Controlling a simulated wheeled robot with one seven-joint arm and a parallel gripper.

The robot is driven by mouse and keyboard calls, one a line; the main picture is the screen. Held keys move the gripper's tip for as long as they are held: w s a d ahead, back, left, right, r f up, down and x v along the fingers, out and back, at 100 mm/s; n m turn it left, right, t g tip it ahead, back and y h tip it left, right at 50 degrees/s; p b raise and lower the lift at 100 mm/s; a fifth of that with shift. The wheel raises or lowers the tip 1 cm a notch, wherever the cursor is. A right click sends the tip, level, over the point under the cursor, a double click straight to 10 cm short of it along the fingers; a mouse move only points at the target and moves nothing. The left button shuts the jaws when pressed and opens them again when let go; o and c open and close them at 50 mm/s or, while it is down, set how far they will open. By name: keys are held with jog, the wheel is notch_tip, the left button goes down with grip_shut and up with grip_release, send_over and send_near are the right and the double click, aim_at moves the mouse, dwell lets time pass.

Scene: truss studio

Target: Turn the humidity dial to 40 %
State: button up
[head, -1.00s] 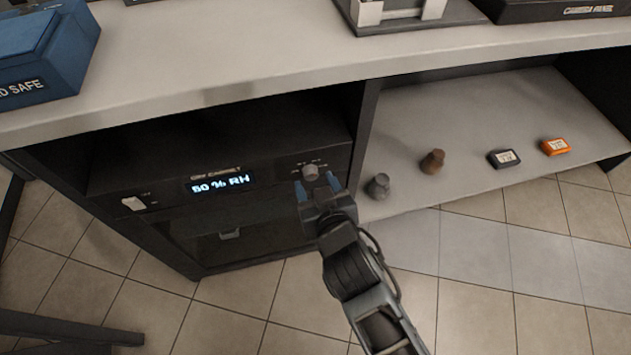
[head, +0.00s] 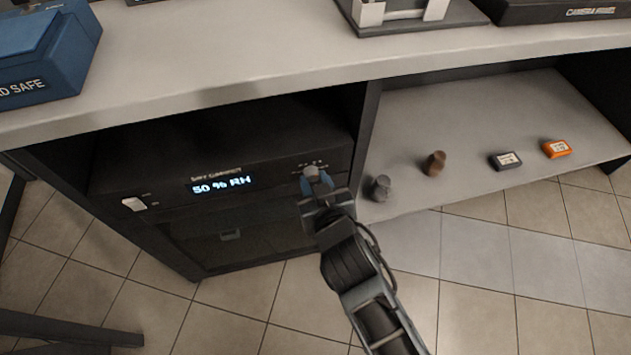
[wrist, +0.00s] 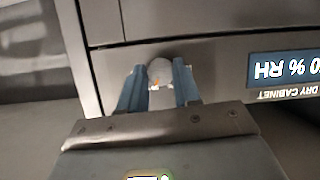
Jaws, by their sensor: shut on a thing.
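The humidity dial (head: 312,171) is a small grey knob at the right end of the dry cabinet's front panel. It also shows in the wrist view (wrist: 159,71), between the blue fingers. My gripper (head: 317,182) is shut on the dial, one finger on each side. The fingers and the gripper body hide part of the dial and its markings. The display (head: 221,185) on the dry cabinet (head: 262,148) reads 50 % RH. In the wrist view the display (wrist: 285,68) appears upside down and is cut off at the right edge.
A white switch (head: 133,204) sits at the panel's left end. On the shelf to the right stand a grey piece (head: 381,188), a brown piece (head: 435,163), a dark small meter (head: 506,161) and an orange one (head: 557,148). The worktop (head: 230,65) overhangs the cabinet.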

jog(key=shift+a+f+n+b, duration=0.1)
jog(key=shift+n+b, duration=0.2)
jog(key=shift+c, duration=0.3)
jog(key=shift+a+f+n+h+b, duration=0.1)
jog(key=shift+n+h+b, duration=0.5)
jog(key=shift+n+b, duration=0.1)
jog(key=shift+s+a+n+t+h+b, duration=0.1)
jog(key=shift+n+t+h+b, duration=0.6)
jog(key=shift+n+b, duration=0.4)
jog(key=n+t+h+b, duration=0.1)
jog(key=n+h+b, duration=0.1)
jog(key=n, duration=0.2)
jog(key=shift+a, duration=0.1)
jog(key=o, duration=1)
jog(key=shift+o, duration=0.2)
jog(key=shift+s, duration=0.1)
